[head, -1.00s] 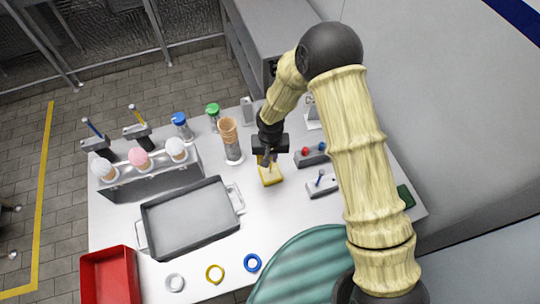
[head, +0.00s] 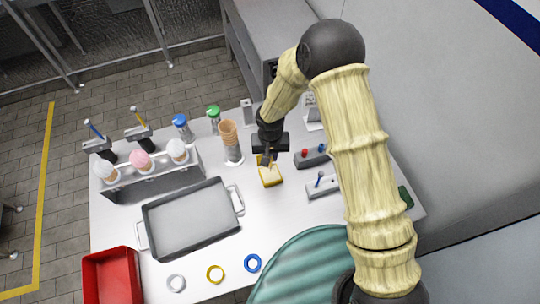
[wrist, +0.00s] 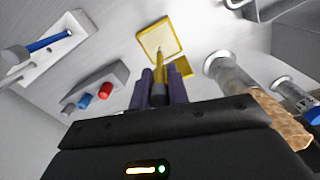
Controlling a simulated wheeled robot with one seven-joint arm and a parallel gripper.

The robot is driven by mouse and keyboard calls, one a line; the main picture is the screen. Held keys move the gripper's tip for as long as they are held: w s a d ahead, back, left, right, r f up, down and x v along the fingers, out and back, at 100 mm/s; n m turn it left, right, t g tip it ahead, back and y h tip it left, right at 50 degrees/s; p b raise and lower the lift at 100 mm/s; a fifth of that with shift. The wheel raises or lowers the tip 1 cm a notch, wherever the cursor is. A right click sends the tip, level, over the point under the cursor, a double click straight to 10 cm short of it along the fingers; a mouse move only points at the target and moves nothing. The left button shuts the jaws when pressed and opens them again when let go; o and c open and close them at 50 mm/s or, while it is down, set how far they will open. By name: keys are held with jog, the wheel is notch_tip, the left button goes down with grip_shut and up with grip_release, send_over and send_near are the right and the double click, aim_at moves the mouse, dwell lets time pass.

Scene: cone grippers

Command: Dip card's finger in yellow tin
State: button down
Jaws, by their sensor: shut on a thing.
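A shallow yellow tin (head: 271,178) with a pale inside stands on the white table; it also shows in the wrist view (wrist: 146,42). My gripper (head: 265,160) points down at the tin's far edge. In the wrist view my purple-grey fingers (wrist: 160,82) are shut on a slim yellow finger-like piece (wrist: 159,68), whose tip overlaps the tin's near rim. I cannot tell whether the tip touches the tin's contents. A small flat yellow square (wrist: 182,67) lies beside the tip; I cannot tell if it is a card or part of the tin. No separate card shows clearly.
A cone stack (head: 229,137) stands left of my gripper. A grey block with red and blue knobs (head: 311,156) and a pale block with a blue peg (head: 323,187) are to the right. A grey tray (head: 190,220) lies front left. Bare table lies in front of the tin.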

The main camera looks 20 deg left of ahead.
jog(key=shift+r+p, duration=1.35)
jog(key=shift+r, duration=1.25)
